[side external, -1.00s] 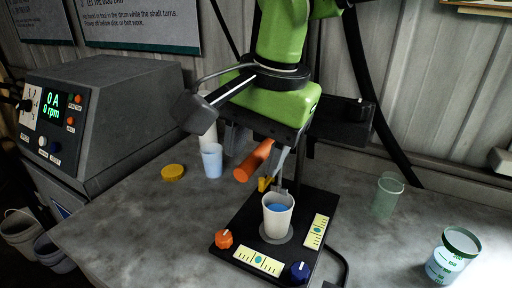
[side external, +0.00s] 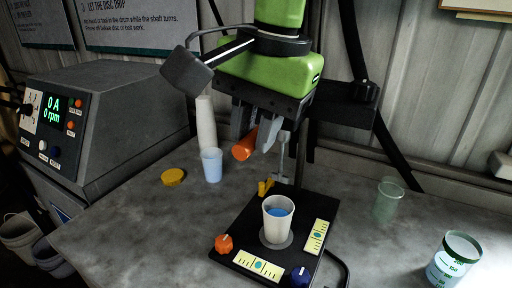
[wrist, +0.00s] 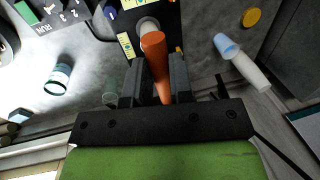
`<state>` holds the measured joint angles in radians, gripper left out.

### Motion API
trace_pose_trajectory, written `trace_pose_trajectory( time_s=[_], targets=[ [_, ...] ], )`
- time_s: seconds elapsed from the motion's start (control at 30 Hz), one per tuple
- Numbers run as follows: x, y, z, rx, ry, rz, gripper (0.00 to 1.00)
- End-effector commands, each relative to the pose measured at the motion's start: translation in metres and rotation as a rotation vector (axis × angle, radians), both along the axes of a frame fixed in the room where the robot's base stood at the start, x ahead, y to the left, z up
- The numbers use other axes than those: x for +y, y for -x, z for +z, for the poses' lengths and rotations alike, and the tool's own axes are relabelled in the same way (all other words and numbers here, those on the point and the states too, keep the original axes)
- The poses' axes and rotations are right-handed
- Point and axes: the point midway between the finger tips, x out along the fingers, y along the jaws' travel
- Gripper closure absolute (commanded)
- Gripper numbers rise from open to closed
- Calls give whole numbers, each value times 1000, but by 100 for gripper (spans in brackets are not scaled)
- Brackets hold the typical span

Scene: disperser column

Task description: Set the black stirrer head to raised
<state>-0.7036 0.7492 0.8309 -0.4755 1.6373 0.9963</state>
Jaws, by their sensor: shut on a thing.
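My gripper (side external: 258,133) is shut on an orange handle (side external: 244,146). In the wrist view the handle (wrist: 154,55) lies between the two fingers (wrist: 155,88). The black stirrer head (side external: 340,107) is behind my gripper and mostly hidden by it; its right end with a knob shows. A thin grey shaft (side external: 284,160) shows below my gripper, its lower end behind and above the cup. A white cup (side external: 277,226) with blue liquid stands on the black base plate (side external: 235,242); it also shows in the wrist view (wrist: 148,24).
The base plate carries an orange knob (side external: 223,243), a blue knob (side external: 298,275) and yellow scales. A control box (side external: 115,100) reading 0 rpm stands left. A yellow lid (side external: 173,177), a blue-white cup (side external: 211,165), a clear cup (side external: 388,198) and a labelled beaker (side external: 452,260) stand around.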

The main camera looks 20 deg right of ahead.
Motion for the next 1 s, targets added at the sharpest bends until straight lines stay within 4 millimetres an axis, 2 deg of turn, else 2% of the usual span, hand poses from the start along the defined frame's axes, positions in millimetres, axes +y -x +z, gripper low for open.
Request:
trace_pose_trajectory(
  time_s=[0.13,0.47,0.5,0.6,1.0],
  targets=[
    [0,0,14,-5,-5,0,100],
    [0,0,20,-8,-9,-2,100],
    [0,0,20,-8,-10,-2,75],
    [0,0,19,-6,-8,-1,54],
    [0,0,16,-3,-4,-1,54]
  ],
)
